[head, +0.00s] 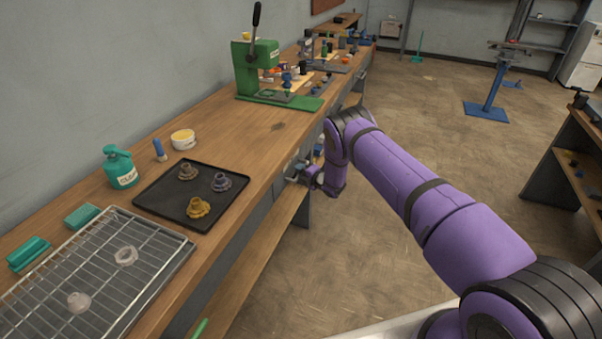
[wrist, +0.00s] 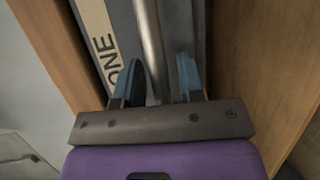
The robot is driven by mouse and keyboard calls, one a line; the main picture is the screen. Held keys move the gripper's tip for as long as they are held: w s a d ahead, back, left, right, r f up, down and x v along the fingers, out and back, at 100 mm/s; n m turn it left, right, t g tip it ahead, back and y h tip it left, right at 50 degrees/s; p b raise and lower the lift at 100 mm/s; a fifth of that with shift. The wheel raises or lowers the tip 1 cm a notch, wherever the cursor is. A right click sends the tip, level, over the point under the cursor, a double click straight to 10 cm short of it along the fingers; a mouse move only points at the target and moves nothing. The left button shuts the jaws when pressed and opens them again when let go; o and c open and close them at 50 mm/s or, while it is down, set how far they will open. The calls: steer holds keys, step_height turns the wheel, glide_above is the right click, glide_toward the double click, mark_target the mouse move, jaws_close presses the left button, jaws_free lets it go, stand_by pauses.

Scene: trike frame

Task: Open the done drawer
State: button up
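The done drawer (wrist: 119,35) shows in the wrist view as a grey front with a pale label, on which the letters "ONE" can be read. Its round metal bar handle (wrist: 149,35) runs between the two blue fingers of my gripper (wrist: 161,84). The fingers are apart, one on each side of the bar, with a visible gap to it. In the head view my gripper (head: 300,174) is at the bench front, below the top's edge. The drawer looks shut, though my arm partly hides that area.
The wooden bench (head: 285,140) carries a black tray (head: 153,205) with gear-like parts, a wire rack (head: 135,262), a green bottle (head: 120,168) and a green press (head: 252,70). A lower shelf (head: 262,247) runs beneath.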

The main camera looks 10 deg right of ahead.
jaws_close()
steer(key=s+d, duration=0.7)
steer(key=d, duration=0.2)
steer(key=s+d, duration=0.6)
steer(key=d, duration=0.3)
steer(key=shift+s+d, duration=0.4)
steer(key=shift+o, duration=1.1)
jaws_free()
steer(key=v, duration=1)
steer(key=shift+s+d+r, duration=0.15)
steer(key=shift+s+d, duration=0.1)
steer(key=shift+w, duration=0.1)
